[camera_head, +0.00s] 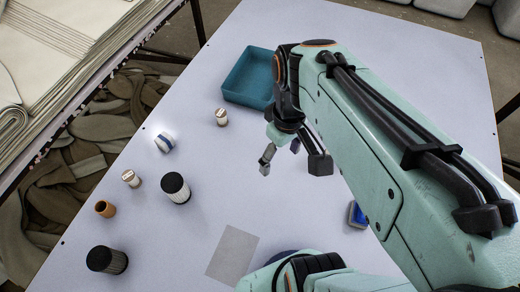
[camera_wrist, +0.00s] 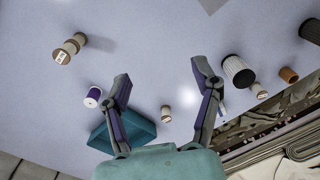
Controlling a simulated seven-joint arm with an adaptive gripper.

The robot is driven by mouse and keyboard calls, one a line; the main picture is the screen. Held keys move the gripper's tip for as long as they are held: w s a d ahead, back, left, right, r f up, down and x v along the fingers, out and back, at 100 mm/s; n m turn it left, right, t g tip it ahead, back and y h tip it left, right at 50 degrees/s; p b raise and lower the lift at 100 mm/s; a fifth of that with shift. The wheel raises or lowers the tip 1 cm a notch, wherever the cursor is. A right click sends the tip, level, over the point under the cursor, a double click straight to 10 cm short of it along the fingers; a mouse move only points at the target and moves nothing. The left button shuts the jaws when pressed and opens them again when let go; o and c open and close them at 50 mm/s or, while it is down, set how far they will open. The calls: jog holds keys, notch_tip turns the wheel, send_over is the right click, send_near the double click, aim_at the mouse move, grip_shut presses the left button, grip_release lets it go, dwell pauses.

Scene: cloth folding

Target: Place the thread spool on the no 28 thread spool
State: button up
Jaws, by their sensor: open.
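My gripper (camera_head: 293,163) is open, with nothing between its fingers, above the middle of the table; its spread fingers also show in the wrist view (camera_wrist: 161,78). A tan spool with a printed label (camera_wrist: 63,56) lies at upper left in the wrist view; its number is too small to read. A white and purple spool (camera_wrist: 92,97) is left of the fingers there. A small labelled spool (camera_head: 221,117) stands near the tray, and a similar one (camera_head: 131,178) stands further left. I cannot tell which spool is no 28.
A teal tray (camera_head: 232,95) is at the back. A white-blue spool (camera_head: 164,142), black-and-white spool (camera_head: 175,188), brown spool (camera_head: 105,209) and black spool (camera_head: 107,260) stand at left. A grey cloth (camera_head: 232,253) lies in front; a blue item (camera_head: 357,214) is partly hidden by my arm.

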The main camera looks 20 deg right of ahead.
jog(key=s+a+m, duration=0.2)
jog(key=s+a, duration=0.4)
jog(key=s, duration=0.1)
jog(key=shift+s, duration=0.3)
